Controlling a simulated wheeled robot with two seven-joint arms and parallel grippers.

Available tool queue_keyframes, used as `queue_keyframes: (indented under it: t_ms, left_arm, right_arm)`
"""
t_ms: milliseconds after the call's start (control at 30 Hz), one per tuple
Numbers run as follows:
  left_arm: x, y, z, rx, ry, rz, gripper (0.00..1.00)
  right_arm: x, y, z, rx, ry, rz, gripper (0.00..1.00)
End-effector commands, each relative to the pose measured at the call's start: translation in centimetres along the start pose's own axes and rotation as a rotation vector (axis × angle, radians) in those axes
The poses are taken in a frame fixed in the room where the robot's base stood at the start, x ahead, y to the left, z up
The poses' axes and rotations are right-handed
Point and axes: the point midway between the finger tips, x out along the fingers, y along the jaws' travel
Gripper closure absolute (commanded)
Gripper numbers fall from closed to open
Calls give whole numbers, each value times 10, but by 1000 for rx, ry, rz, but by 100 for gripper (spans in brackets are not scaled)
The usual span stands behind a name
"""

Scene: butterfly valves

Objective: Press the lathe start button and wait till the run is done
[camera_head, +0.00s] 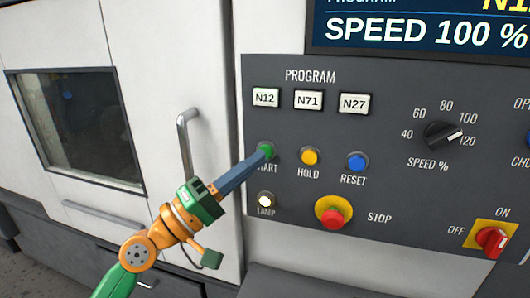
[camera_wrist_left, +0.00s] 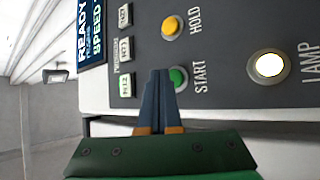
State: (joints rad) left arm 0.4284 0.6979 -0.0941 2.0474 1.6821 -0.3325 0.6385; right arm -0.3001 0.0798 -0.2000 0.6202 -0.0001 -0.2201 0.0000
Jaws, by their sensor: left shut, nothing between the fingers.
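The green START button (camera_head: 266,148) is on the grey lathe panel. It also shows in the left wrist view (camera_wrist_left: 180,77), partly behind my fingertips. My left gripper (camera_head: 262,156) is shut and empty, its blue fingers pointing at the button. The tips overlap the button's edge in both views; I cannot tell whether they touch it. The display (camera_head: 420,28) reads SPEED 100 %, and in the left wrist view the screen (camera_wrist_left: 90,28) shows READY. The LAMP (camera_head: 265,200) looks white and bright. My right gripper is not in view.
The yellow HOLD (camera_head: 310,156) and blue RESET (camera_head: 357,161) buttons are right of START. The red STOP knob (camera_head: 334,214) is below them. A speed dial (camera_head: 442,135) and a red ON/OFF switch (camera_head: 491,240) are farther right. A door handle (camera_head: 186,140) sticks out at left.

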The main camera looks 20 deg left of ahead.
Motion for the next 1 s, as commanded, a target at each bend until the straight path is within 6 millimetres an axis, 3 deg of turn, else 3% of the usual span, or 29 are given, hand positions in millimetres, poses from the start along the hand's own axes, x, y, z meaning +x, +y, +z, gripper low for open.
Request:
queue_keyframes:
  t_ms: [1000]
  left_arm:
    - [6, -4, -4, 0, 0, 0, 100]
  right_arm:
    - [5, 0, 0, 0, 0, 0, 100]
